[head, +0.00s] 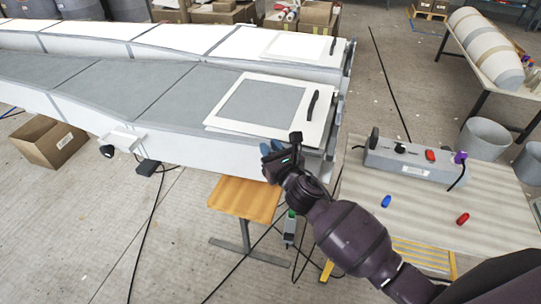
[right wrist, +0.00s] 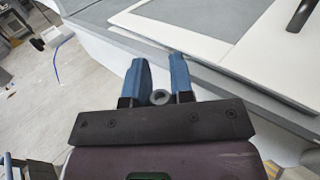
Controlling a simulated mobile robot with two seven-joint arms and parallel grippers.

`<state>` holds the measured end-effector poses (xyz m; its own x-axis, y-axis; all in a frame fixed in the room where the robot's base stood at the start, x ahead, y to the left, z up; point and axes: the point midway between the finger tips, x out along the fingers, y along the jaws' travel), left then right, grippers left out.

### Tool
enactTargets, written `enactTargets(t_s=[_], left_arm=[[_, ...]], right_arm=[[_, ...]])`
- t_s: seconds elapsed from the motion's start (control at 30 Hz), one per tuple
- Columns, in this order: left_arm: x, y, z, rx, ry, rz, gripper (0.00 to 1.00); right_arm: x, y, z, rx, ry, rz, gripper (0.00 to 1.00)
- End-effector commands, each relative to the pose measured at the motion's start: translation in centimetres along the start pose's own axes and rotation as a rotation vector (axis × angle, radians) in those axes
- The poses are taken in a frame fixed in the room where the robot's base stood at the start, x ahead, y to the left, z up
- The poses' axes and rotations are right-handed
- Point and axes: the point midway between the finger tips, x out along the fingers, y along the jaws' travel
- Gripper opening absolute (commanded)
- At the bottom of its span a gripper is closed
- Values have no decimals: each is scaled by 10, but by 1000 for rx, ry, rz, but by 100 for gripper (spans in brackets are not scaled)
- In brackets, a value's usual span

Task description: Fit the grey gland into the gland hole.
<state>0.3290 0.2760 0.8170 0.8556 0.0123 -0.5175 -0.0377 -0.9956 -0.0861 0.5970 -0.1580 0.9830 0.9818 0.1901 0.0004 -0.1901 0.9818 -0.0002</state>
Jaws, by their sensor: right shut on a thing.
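My right gripper (head: 275,152) is beside the near corner of the long mould (head: 190,150), close to its side wall. In the right wrist view its blue fingers (right wrist: 159,66) stand a little apart, shut on the grey gland (right wrist: 159,97), which shows as a small ring low between them. In the head view the gland is hidden by the gripper. I cannot make out the gland hole in either view. My left gripper is not in view.
A white-framed panel (head: 220,121) with a black handle lies on the mould. On the right, a table (head: 400,222) bears a grey control box (head: 415,165), a blue piece (head: 386,201) and a red piece (head: 462,219). A wooden stool (head: 246,203) and cables are below.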

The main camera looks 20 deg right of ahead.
Motion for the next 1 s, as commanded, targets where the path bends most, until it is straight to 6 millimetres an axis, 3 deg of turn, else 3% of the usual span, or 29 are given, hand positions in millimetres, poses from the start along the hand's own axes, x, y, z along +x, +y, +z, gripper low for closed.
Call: enactTargets(t_s=[0.03, 0.13, 0.6, 0.63, 0.77, 1.0], left_arm=[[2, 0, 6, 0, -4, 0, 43], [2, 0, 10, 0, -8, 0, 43], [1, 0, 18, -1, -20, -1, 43], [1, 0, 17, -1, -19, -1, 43], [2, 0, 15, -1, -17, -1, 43], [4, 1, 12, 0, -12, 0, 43]], right_arm=[[0, 0, -11, 3, 4, -1, 0], [0, 0, -18, 1, 3, -1, 0], [0, 0, -22, 0, 1, 0, 0], [0, 0, -21, 0, 1, 0, 27], [0, 0, -21, 0, 1, 0, 46], [0, 0, -20, 0, 1, 0, 48]])
